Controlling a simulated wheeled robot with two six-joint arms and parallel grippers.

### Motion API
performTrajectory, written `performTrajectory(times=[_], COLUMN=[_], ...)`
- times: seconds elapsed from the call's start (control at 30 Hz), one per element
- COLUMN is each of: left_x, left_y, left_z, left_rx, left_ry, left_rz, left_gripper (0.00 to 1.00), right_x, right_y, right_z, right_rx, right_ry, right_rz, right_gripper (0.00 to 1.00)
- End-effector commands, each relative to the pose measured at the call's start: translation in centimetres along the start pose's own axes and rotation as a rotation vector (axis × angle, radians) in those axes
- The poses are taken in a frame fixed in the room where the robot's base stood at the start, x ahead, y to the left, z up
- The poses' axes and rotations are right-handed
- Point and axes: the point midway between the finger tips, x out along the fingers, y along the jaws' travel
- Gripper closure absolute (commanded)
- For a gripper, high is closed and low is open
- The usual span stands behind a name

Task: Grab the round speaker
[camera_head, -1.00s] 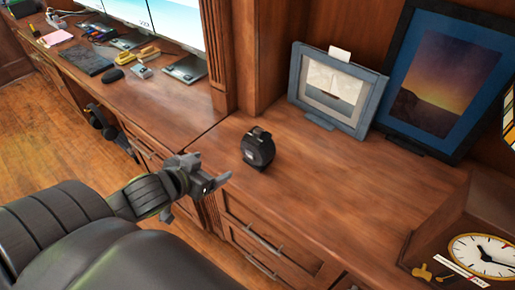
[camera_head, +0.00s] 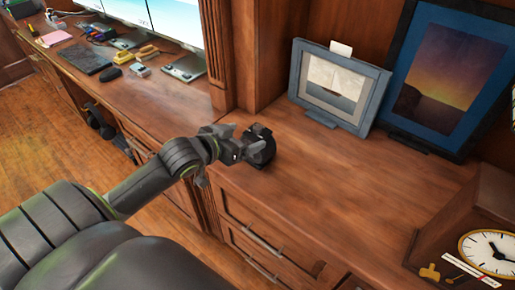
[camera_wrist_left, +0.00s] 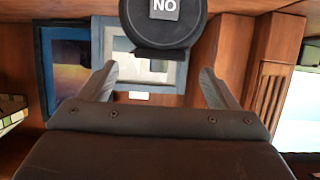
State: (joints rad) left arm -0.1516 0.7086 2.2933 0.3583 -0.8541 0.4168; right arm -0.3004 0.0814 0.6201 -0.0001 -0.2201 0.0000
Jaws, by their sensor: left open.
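The round speaker (camera_head: 265,147) is a small black disc-like object standing on the wooden counter, near its front edge. My left gripper (camera_head: 246,146) is right at it, on its left side, and partly covers it in the head view. In the left wrist view the speaker (camera_wrist_left: 163,22) shows at the top centre, cut off by the picture edge, with a grey "NO" label. The two fingers of my left gripper (camera_wrist_left: 158,70) are spread apart, with the speaker lined up between them sideways. I cannot tell whether they touch it. My right gripper is not in view.
A grey picture frame (camera_head: 371,87) and a larger blue one (camera_head: 468,43) stand behind on the counter. A clock (camera_head: 491,248) is at the lower right. A wooden upright (camera_head: 216,52) separates the desk with monitors. The counter right of the speaker is clear.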

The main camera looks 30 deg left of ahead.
Motion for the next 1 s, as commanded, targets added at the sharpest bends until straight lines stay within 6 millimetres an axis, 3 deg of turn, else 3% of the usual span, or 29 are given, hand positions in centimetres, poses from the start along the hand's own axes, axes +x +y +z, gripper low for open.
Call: performTrajectory(times=[0.1,0.37,0.63,0.97,1.0], left_x=[1.8,3.6,7.3,8.0,8.0], left_y=[0.0,0.0,0.1,0.1,0.1], left_z=[0.0,-0.1,-0.4,-0.4,-0.4], left_rx=[-0.003,-0.001,-0.002,0.0,0.0], left_ry=[0.003,0.001,0.0,0.0,0.0], left_rz=[0.001,0.0,0.001,0.001,0.001], left_gripper=[0.17,0.17,0.17,0.17,0.21], right_x=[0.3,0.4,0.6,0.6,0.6], right_y=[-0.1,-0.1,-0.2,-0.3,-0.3], right_z=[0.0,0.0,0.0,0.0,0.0], right_rx=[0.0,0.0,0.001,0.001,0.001], right_ry=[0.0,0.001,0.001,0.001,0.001], right_rz=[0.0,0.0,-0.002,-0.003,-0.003], right_gripper=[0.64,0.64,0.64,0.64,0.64])
